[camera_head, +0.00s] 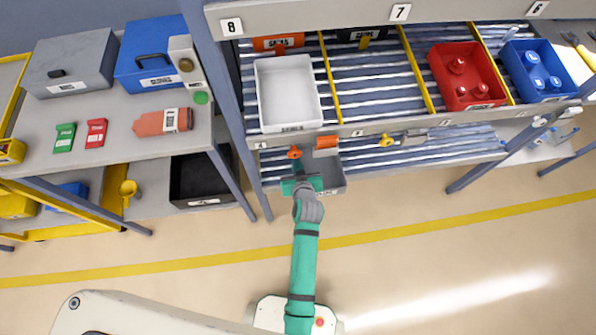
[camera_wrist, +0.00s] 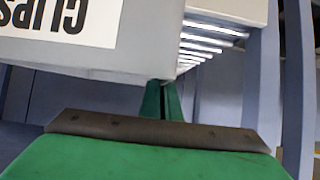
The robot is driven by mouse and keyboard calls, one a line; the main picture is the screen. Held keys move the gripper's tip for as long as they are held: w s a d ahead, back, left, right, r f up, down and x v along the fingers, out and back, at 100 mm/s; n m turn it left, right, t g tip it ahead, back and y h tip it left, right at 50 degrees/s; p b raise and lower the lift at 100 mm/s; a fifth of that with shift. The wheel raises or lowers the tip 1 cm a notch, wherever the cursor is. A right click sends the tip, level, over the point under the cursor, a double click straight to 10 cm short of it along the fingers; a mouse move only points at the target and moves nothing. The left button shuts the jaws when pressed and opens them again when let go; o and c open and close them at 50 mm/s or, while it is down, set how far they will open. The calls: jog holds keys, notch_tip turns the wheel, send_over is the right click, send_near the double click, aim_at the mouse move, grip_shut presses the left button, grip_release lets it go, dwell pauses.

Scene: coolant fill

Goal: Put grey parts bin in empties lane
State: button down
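A grey parts bin (camera_head: 331,178) sits low at the front left end of the rack's lower roller level. My gripper (camera_head: 300,176) is at its left side and hides part of it. In the wrist view a grey bin wall (camera_wrist: 120,68) with an upside-down "CLIPS" label fills the upper left. My green fingers (camera_wrist: 163,100) are close together, their tips at this wall's edge near its corner. Whether they pinch the wall or only touch it cannot be seen. No label naming an empties lane is readable.
Above stands a light bin (camera_head: 287,92) in the upper level, with a red bin (camera_head: 462,75) and a blue bin (camera_head: 537,68) farther right. The lower rollers (camera_head: 420,153) to the right are clear. Rack posts (camera_head: 232,110) stand close on the left. A black bin (camera_head: 200,180) sits under the bench.

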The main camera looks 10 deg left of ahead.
jog(key=w+a, duration=0.1)
jog(key=w, duration=0.1)
jog(key=w+a, duration=0.1)
jog(key=w, duration=0.2)
jog(key=w+a+f, duration=0.1)
jog(key=w, duration=0.2)
jog(key=shift+w, duration=0.15)
jog(key=x, duration=0.2)
jog(key=shift+w+a+f, duration=0.1)
jog(key=shift+w+f, duration=0.05)
jog(key=shift+w, duration=0.1)
jog(key=shift+s+f, duration=0.1)
jog(key=shift+f, duration=0.8)
jog(key=c, duration=1.9)
grip_release()
jog(key=shift+s, duration=0.1)
jog(key=shift+r, duration=0.1)
